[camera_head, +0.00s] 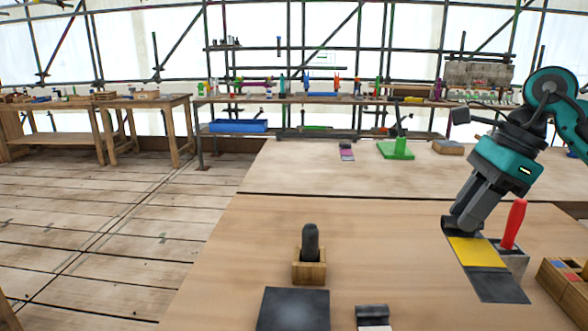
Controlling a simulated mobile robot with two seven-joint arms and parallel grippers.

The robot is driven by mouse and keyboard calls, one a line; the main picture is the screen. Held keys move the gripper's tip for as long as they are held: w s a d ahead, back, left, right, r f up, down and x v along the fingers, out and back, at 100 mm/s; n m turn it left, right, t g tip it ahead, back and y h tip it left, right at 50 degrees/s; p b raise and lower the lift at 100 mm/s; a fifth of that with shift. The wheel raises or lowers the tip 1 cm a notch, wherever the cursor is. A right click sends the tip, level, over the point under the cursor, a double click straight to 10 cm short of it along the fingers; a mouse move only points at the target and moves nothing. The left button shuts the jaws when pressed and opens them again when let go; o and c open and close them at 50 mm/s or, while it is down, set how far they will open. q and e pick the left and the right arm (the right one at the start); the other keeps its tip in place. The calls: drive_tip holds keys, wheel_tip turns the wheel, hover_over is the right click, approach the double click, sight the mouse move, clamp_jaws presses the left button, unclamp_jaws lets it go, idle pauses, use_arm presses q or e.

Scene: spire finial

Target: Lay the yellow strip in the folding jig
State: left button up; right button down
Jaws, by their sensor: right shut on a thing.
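The yellow strip (476,252) is a flat yellow piece at the right of the near table, in line with a dark grey flat piece (499,287) nearer to me. I cannot tell whether the two are joined. My right gripper (461,226) reaches down from the right and is shut at the far end of the yellow strip; its fingertips are partly hidden. Which thing is the folding jig is not clear. A small black and white piece (373,316), cut by the bottom edge, may be it. My left gripper is not in view.
A red-handled tool (514,224) stands in a grey holder (513,259) right beside the strip. A compartmented wooden box (563,285) is at the right edge. A wooden block holds a black knob (310,243), behind a dark square plate (293,309). The table's middle is clear.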

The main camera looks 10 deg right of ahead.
use_arm(q)
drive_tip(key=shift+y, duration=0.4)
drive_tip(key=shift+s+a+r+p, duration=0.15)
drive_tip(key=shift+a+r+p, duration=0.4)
drive_tip(key=shift+p, duration=0.6)
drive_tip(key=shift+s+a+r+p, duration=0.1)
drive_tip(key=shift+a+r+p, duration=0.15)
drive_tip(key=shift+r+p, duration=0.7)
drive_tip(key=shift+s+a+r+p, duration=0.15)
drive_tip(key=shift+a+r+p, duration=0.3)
drive_tip(key=shift+p, duration=0.85)
use_arm(e)
drive_tip(key=a+f+n+g+h, duration=0.2)
drive_tip(key=a+f+n, duration=0.3)
drive_tip(key=a+n, duration=0.3)
drive_tip(key=a+f+n+g+h, duration=0.2)
drive_tip(key=a+f+n+g, duration=0.2)
drive_tip(key=a+n, duration=0.5)
drive_tip(key=shift+s+f+n, duration=0.35)
drive_tip(key=shift+f+n, duration=0.1)
drive_tip(key=shift+n, duration=2.15)
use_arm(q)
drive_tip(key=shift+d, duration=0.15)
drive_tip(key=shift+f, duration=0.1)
